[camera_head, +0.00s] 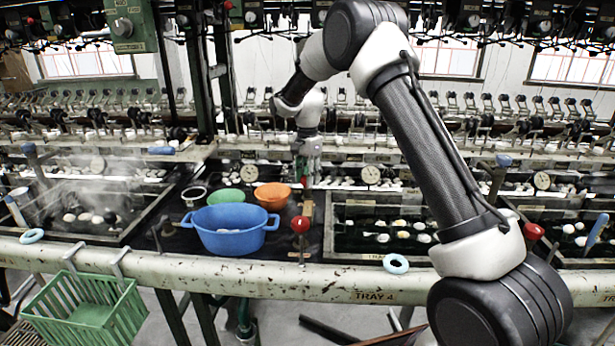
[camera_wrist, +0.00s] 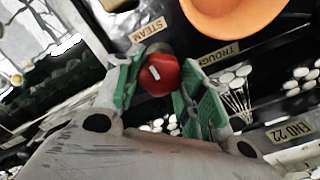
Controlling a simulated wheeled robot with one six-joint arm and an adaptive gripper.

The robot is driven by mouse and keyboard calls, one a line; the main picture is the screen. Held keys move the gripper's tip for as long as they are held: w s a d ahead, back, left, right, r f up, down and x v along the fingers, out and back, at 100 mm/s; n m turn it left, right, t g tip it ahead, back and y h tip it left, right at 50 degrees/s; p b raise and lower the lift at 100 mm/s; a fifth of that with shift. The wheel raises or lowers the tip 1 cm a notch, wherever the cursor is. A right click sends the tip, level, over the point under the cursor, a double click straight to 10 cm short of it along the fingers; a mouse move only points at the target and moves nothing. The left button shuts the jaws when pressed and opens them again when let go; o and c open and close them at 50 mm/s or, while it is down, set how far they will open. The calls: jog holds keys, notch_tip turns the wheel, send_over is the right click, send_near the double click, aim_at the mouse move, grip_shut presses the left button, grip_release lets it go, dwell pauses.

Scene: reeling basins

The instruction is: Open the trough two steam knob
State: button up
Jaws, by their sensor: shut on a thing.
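A round red knob (camera_wrist: 160,74) sits between the green-padded fingers of my gripper (camera_wrist: 157,88) in the wrist view, which is shut on it. A tan STEAM label (camera_wrist: 148,29) lies just above the knob, and a TROUGH label (camera_wrist: 219,54) is to its right. I cannot read a trough number. In the head view my gripper (camera_head: 307,168) points down on the far side of the counter, right of the orange bowl (camera_head: 272,196). Its knob is mostly hidden there. Another red knob (camera_head: 300,225) stands nearer the front, apart from the gripper.
A blue tub (camera_head: 228,240) and a green bowl (camera_head: 226,196) stand left of the gripper. Dark water basins with pale cocoons (camera_head: 400,224) lie on both sides; steam rises at the left one. A pale front rail (camera_head: 300,286) carries a green basket (camera_head: 86,311).

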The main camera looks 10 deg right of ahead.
jog(key=n, duration=0.8)
jog(key=shift+n, duration=0.3)
jog(key=n, duration=0.4)
jog(key=shift+n, duration=2.2)
jog(key=o, duration=1)
